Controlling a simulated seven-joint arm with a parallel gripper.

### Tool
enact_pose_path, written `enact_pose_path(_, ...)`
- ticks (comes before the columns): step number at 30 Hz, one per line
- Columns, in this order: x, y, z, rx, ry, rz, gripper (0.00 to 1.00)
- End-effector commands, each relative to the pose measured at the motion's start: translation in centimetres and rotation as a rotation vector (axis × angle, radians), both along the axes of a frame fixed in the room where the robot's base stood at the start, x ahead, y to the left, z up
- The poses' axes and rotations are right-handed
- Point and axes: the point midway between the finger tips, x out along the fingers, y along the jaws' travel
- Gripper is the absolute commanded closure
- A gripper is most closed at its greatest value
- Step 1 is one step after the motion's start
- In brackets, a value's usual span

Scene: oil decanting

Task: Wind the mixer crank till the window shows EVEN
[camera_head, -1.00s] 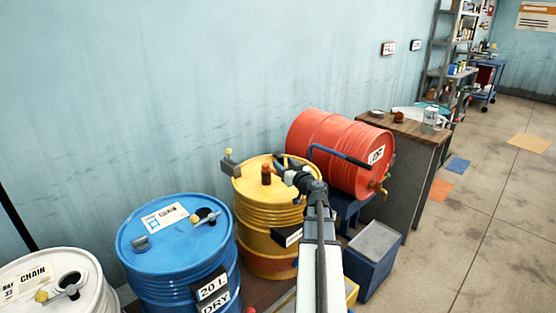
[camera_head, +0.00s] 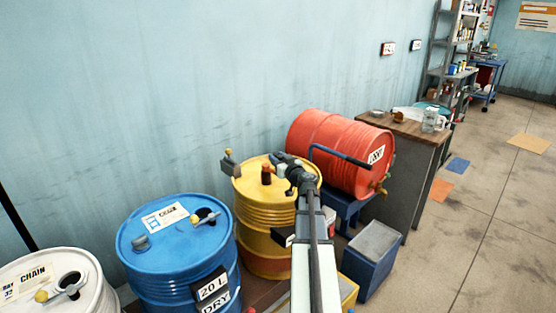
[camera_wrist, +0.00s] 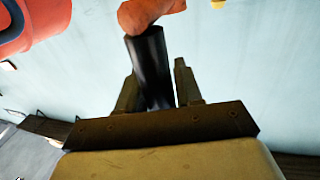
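The yellow drum (camera_head: 262,222) stands between the blue drum and the red drum. A red-brown post (camera_head: 266,174) rises from its lid, beside my gripper (camera_head: 277,160). In the wrist view, the crank's black grip (camera_wrist: 150,65) lies between the two fingers of my gripper (camera_wrist: 157,85), which look closed around it. An orange-red part (camera_wrist: 150,12) of the crank joins the grip's far end. My arm hides part of the lid and of the drum's front. I cannot make out a window reading EVEN.
A blue drum (camera_head: 170,250) and a white drum (camera_head: 80,298) stand to the left. A red drum (camera_head: 325,140) lies on its side at the right, with a blue bar and black handle near it. A blue bin (camera_head: 370,270) and a cabinet (camera_head: 412,170) stand further right. The floor beyond is open.

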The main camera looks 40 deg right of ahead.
Motion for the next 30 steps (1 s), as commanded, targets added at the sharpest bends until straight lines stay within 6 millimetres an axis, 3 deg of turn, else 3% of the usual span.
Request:
enact_pose_path(11,-0.01,0.01,0.00,0.000,0.000,0.000,1.00)
enact_pose_path(30,-0.08,0.86,0.00,0.000,0.000,-0.085,1.00)
